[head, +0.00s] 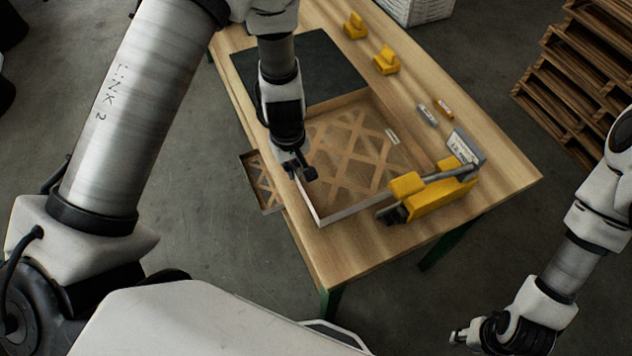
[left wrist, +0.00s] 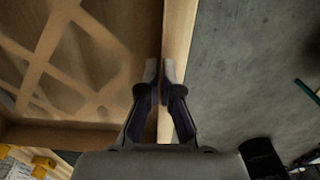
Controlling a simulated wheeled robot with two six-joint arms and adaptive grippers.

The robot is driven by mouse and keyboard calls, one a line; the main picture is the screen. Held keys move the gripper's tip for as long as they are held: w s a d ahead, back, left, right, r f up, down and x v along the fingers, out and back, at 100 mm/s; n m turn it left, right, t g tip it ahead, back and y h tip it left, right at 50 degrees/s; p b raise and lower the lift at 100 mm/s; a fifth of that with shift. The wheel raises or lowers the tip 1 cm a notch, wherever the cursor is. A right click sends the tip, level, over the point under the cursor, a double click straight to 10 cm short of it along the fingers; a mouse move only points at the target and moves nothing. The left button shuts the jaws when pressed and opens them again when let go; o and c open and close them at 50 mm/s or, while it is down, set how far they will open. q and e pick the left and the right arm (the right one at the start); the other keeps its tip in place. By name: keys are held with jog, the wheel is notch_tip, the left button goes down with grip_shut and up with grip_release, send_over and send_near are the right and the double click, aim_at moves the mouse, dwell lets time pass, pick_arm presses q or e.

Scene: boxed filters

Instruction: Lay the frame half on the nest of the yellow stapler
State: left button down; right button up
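The frame half (head: 312,204), a shallow tan tray with a lattice floor, lies on the table; its lattice fills the left of the left wrist view (left wrist: 62,65). My left gripper (head: 303,172) is at its left wall. In the left wrist view its fingers (left wrist: 161,84) are close together, one on each side of the thin wall. The yellow stapler (head: 440,196), with a grey bar on top, stands at the frame's near right side and hides part of that edge. I cannot make out a separate nest. My right gripper (head: 474,335) is low at the right, away from the table; its fingers are unclear.
A dark mat (head: 290,62) lies at the back left. Two yellow blocks (head: 355,26) (head: 386,61) stand along the far edge. A grey box (head: 465,147) and two small items (head: 427,115) (head: 443,109) lie at the right. Another lattice piece (head: 260,180) shows beyond the left edge.

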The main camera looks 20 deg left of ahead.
pick_arm(q)
jog(key=f+b, duration=0.3)
jog(key=shift+s+d+f, duration=0.1)
jog(key=shift+d+f, duration=0.15)
jog(key=shift+f, duration=0.05)
jog(key=shift+d+f+b, duration=0.15)
jog(key=shift+d+b, duration=0.05)
jog(key=shift+b, duration=0.2)
jog(key=shift+a, duration=0.2)
jog(key=shift+f, duration=0.1)
jog(key=c, duration=1.3)
grip_release()
jog(key=shift+c, duration=0.2)
jog(key=shift+d, duration=0.1)
